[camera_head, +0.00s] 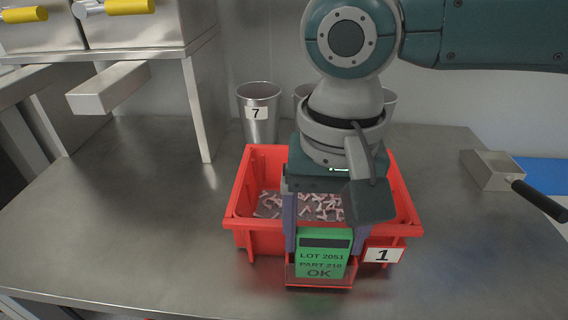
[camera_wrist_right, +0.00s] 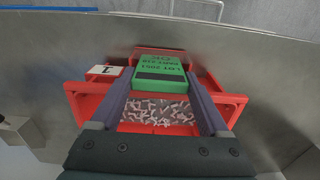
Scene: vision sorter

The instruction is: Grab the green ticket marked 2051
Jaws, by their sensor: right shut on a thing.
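The green ticket (camera_head: 321,257) reads "LOT 2051 PART 210 OK" and stands upright at the front of the red bin (camera_head: 247,215), in the holder on its front wall. My right gripper (camera_head: 318,240) reaches down over the bin and is shut on the ticket, one finger at each side edge. In the right wrist view the ticket (camera_wrist_right: 159,72) sits between the two finger ends. The bin, labelled 1, holds many small pale pink parts (camera_head: 320,207). My left gripper is not in view.
A metal cup marked 7 (camera_head: 259,112) stands behind the bin, with more cups partly hidden by my arm. A metal scoop (camera_head: 495,172) with a black handle lies at the right. A metal shelf unit with yellow-handled drawers (camera_head: 120,30) stands at the left. The front left table is clear.

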